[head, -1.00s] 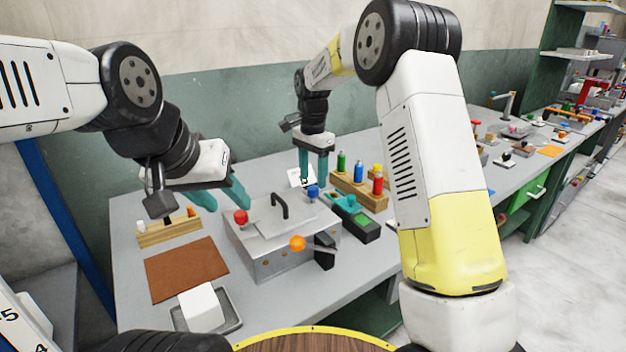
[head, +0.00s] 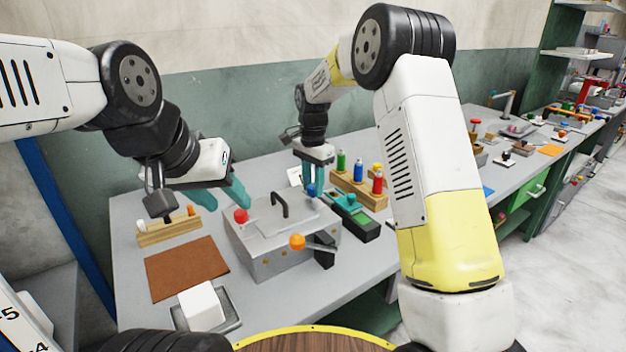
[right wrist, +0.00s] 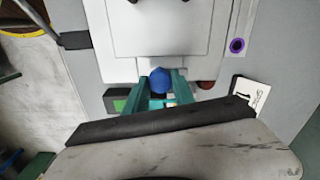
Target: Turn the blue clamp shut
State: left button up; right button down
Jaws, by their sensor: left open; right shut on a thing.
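The foam press (head: 262,262) is a grey metal box with a lid and a black handle (head: 279,204). The blue clamp's round knob (head: 311,190) is at the right side of the lid; it also shows in the right wrist view (right wrist: 160,80). My right gripper (head: 314,188) points down with its teal fingers on either side of the blue knob, shut on it. A red knob (head: 240,216) is at the left of the press and an orange knob (head: 297,242) on a lever is at its front. My left gripper (head: 243,203) is open and empty above the press's left back.
A wooden rack (head: 352,187) with green, blue and red bottles stands right of the press. A green and black device (head: 358,224) lies beside it. A brown mat (head: 187,268) and a tray with a white block (head: 202,308) are at left front.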

jog(key=shift+n, duration=0.3)
jog(key=n, duration=0.3)
jog(key=shift+n, duration=0.4)
jog(key=n, duration=0.4)
jog(key=shift+r+n, duration=0.1)
jog(key=shift+n, duration=0.2)
jog(key=n, duration=0.4)
jog(key=shift+n, duration=2.4)
jog(key=c, duration=1.1)
grip_release()
jog(key=shift+o, duration=0.2)
